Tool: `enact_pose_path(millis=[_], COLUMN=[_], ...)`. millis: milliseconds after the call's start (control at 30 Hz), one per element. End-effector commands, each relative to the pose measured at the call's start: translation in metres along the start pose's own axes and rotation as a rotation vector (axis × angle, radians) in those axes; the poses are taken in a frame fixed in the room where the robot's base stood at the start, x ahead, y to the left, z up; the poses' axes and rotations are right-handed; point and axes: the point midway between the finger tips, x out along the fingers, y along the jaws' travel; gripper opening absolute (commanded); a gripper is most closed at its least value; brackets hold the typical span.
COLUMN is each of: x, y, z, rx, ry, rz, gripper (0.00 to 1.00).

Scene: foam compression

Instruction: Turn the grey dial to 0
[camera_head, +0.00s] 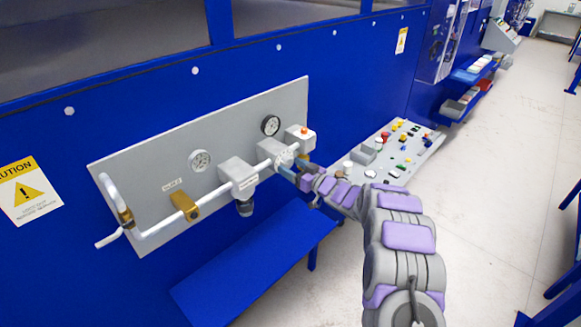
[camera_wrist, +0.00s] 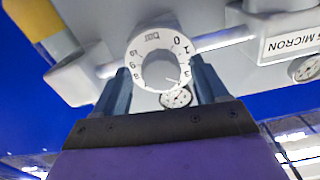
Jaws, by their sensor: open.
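The grey dial (camera_wrist: 160,68) is a round knob inside a white ring (camera_wrist: 136,56) with black numbers, facing the wrist camera. On the ring, 0 shows at upper right with 1 below it. I cannot tell for sure which number the knob points to. In the head view the dial's white ring (camera_head: 286,157) is on a grey block on the wall panel, small and partly hidden. My gripper (camera_wrist: 161,72) is open, with one blue finger on each side of the dial; contact is not clear. In the head view my gripper (camera_head: 292,172) reaches the dial from the right.
The grey panel (camera_head: 135,165) carries white pipes, two gauges (camera_head: 200,160) (camera_head: 270,125) and a brass valve handle (camera_head: 184,205). A small box with an orange button (camera_head: 300,136) is right beside the dial. A button console (camera_head: 395,150) stands right; a blue bench (camera_head: 255,270) is below.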

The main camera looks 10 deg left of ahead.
Motion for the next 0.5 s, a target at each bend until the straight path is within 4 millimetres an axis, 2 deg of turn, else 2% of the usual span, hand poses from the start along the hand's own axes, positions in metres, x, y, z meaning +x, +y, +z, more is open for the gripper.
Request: enact_pose_path(millis=[167,500], x=[0.0111,0.0125], y=[-0.0002,0.0002], z=[-0.001,-0.001], rx=[-0.001,0.0], ry=[0.001,0.0], rz=[0.0,0.001], gripper=[0.73,0.71])
